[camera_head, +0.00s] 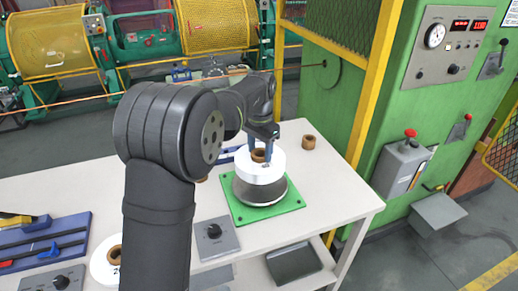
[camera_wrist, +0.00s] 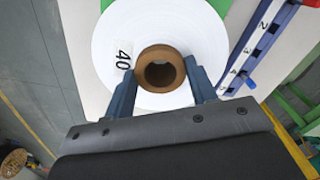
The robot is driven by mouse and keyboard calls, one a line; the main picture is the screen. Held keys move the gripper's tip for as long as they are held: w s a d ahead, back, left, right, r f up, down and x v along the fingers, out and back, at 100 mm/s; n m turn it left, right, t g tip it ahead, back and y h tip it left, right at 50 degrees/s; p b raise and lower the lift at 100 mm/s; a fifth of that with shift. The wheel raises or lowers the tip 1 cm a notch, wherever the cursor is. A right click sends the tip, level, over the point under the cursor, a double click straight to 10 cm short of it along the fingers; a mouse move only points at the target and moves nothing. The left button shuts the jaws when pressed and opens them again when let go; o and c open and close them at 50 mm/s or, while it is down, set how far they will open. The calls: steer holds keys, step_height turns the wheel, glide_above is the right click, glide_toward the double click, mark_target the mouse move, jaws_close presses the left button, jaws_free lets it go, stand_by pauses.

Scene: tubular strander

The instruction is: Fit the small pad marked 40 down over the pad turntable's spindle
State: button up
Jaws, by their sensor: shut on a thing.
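The small pad marked 40 (camera_wrist: 108,35) is a white disc with a brown core around its hole. My gripper (camera_wrist: 160,80) is shut on it, its two blue fingers on either side of the brown core. In the head view the white pad (camera_head: 270,172) is over the pad turntable (camera_head: 258,192), a dark grey rounded body on a green base plate (camera_head: 287,208). I cannot tell whether the pad touches the turntable. The spindle is hidden, and the hole looks dark inside in the wrist view. My gripper (camera_head: 262,142) comes from above.
A brown core (camera_head: 308,142) stands behind on the white table (camera_head: 335,195). Another white pad (camera_head: 101,268) lies at the front left, near a blue rack (camera_head: 40,245) and a grey knob box (camera_head: 214,238). A blue numbered rail (camera_wrist: 262,40) is beside the pad. A green cabinet (camera_head: 400,100) stands at right.

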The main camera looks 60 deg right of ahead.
steer(key=shift+f, duration=3.45)
steer(key=o, duration=1.7)
step_height(320, 180, up, 18)
steer(key=shift+f, duration=0.25)
steer(key=shift+f, duration=0.15)
step_height(320, 180, down, 17)
steer(key=shift+f, duration=0.2)
steer(key=shift+r, duration=0.5)
